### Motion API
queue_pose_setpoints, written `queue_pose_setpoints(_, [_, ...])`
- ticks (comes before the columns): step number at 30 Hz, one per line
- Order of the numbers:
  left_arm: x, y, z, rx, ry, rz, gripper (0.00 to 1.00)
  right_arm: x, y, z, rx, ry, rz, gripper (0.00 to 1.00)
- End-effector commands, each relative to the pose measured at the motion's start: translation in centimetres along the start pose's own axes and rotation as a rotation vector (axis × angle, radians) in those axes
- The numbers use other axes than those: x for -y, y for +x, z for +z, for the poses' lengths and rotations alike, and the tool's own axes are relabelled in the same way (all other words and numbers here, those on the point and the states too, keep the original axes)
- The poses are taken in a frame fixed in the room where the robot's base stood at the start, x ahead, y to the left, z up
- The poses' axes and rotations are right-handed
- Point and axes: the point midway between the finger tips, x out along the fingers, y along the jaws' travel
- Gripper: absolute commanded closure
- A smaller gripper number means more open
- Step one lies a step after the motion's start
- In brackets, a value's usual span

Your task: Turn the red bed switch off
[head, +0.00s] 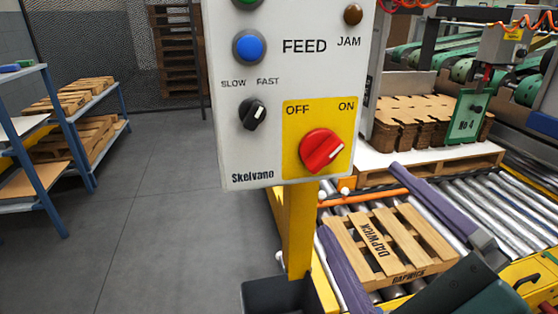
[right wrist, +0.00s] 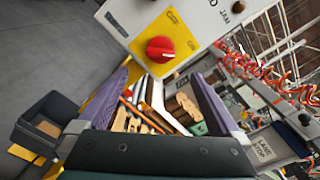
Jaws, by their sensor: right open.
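The red bed switch (head: 321,151) is a round red knob on a yellow patch of the white control panel (head: 240,160), between the words OFF and ON. Its white mark points up and right, towards ON. It also shows in the right wrist view (right wrist: 160,49). My right gripper (head: 360,200) is open, with purple fingers apart and nothing between them. It is below and to the right of the switch in the head view, not touching it. In the right wrist view the switch appears above the gap between the fingertips (right wrist: 160,76). My left gripper is not in view.
The panel also bears a black SLOW/FAST knob (head: 252,114), a blue FEED button (head: 249,47) and a brown JAM light (head: 353,14). A yellow post (head: 302,230) holds it up. Behind are a roller conveyor with a wooden pallet (head: 340,228) and stacked cardboard (head: 425,115). Floor at left is clear.

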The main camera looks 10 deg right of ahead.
Motion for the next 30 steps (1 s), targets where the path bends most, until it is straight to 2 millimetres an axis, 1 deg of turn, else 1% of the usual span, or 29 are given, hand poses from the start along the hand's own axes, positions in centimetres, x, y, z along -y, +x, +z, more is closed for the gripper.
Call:
queue_pose_setpoints(3, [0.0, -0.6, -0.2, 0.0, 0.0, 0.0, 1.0, 0.3, 1.9, 0.4, 0.003, 0.001, -0.003, 0.0])
queue_pose_setpoints(9, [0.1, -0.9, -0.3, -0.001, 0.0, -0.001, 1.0, 0.3, 5.8, 0.3, 0.003, -0.003, -0.003, 0.0])
queue_pose_setpoints(12, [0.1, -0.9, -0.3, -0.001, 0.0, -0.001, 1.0, 0.2, 7.3, 0.3, 0.004, -0.003, 0.0, 0.0])
queue_pose_setpoints(15, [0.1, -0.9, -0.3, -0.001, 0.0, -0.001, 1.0, 0.1, 8.4, 0.2, 0.002, -0.004, 0.0, 0.0])
queue_pose_setpoints(19, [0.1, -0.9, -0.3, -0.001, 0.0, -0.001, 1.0, 0.1, 9.1, 0.2, 0.002, -0.005, 0.001, 0.0])
queue_pose_setpoints(26, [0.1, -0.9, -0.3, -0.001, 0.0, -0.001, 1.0, 0.1, 9.2, 0.2, 0.002, -0.005, 0.002, 0.0])
queue_pose_setpoints(27, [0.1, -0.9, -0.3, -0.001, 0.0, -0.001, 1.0, 0.1, 9.2, 0.2, 0.002, -0.005, 0.002, 0.01])
queue_pose_setpoints(30, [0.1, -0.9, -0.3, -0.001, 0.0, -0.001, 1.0, 0.1, 9.2, 0.2, 0.002, -0.005, 0.002, 0.12])
